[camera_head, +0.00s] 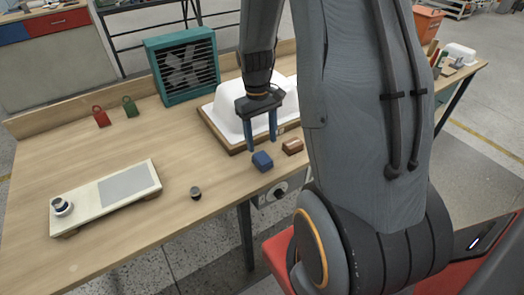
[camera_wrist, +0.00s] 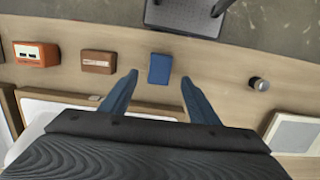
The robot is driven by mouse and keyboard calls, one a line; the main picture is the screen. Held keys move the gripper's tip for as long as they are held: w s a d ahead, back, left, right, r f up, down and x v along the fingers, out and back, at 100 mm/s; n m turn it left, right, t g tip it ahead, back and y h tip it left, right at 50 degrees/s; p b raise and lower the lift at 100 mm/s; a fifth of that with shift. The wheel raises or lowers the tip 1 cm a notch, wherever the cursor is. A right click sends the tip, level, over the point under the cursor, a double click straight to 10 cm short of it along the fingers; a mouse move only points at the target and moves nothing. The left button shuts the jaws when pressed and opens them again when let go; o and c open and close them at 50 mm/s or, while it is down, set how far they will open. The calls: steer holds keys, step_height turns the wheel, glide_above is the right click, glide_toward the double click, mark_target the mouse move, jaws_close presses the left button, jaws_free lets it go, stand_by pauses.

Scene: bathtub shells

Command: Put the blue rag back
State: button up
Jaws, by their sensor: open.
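The blue rag (camera_head: 262,161) is a small folded block lying on the wooden bench near its front edge. It also shows in the wrist view (camera_wrist: 160,68), between and just beyond my fingertips. My gripper (camera_head: 262,148) points down with its two blue fingers apart and nothing held. In the head view it hangs just behind the rag, in front of the white bathtub shell. In the wrist view the fingers (camera_wrist: 160,78) straddle the rag's direction, with clear gaps on both sides of it.
A brown block (camera_head: 292,146) lies right of the rag. The white shell (camera_head: 226,107) sits on a wooden-edged base behind. A small dark knob (camera_head: 195,193), a scale-like plate (camera_head: 108,197), red and green padlock-shaped items (camera_head: 100,116) and a teal fan (camera_head: 182,65) stand left. The middle bench is clear.

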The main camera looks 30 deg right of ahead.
step_height(320, 180, up, 5)
steer(key=b, duration=0.1)
steer(key=s+a+r+t, duration=0.3)
steer(key=s+a, duration=0.5)
steer(key=a, duration=0.5)
steer(key=shift+s+r, duration=0.15)
steer(key=shift+r, duration=0.1)
steer(key=shift+f+b, duration=0.5)
steer(key=shift+f, duration=0.05)
